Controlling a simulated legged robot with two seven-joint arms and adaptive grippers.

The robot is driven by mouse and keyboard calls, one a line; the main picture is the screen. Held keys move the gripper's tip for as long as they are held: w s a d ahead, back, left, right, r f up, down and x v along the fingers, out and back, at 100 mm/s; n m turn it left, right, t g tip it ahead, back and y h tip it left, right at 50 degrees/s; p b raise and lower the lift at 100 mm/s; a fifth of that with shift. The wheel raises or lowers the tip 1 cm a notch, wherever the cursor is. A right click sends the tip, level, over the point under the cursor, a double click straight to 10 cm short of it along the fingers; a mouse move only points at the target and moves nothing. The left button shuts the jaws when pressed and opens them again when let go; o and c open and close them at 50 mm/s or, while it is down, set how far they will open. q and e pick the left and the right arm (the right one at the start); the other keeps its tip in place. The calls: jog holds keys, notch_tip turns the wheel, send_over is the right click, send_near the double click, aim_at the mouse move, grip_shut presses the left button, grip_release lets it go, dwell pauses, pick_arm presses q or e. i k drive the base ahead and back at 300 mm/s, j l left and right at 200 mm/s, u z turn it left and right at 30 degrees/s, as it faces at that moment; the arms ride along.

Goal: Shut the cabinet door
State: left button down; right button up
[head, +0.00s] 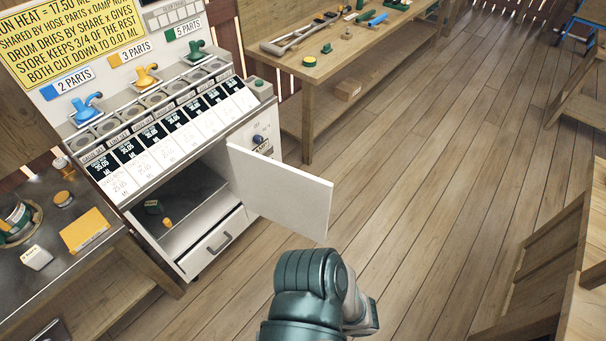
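The white cabinet door (279,193) stands open. It is hinged on the right side of the cabinet opening and swings out toward the right front. Inside the open cabinet (190,208) lie a dark green item (153,207) and a small yellow-orange item (167,222). Neither gripper's fingers can be made out.
A machine panel with blue, yellow and green taps (146,76) tops the cabinet. A side table (48,235) holding small items stands left. A wooden workbench (341,48) with tools is behind. Wooden furniture (545,262) stands at right. The plank floor (430,170) between is clear.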

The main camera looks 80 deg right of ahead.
aim_at(298, 201)
jog(key=k+l, duration=0.15)
jog(key=l, duration=0.35)
jog(key=k+l, duration=0.2)
jog(key=l, duration=0.25)
jog(key=k+l, duration=0.15)
jog(key=l, duration=0.35)
jog(key=k+l, duration=0.2)
jog(key=l, duration=0.3)
jog(key=k+l, duration=0.15)
jog(key=l, duration=0.3)
jog(key=k+l, duration=0.15)
jog(key=l, duration=0.35)
jog(key=k+l, duration=0.2)
jog(key=l, duration=0.3)
jog(key=k+l, duration=0.15)
jog(key=l, duration=0.35)
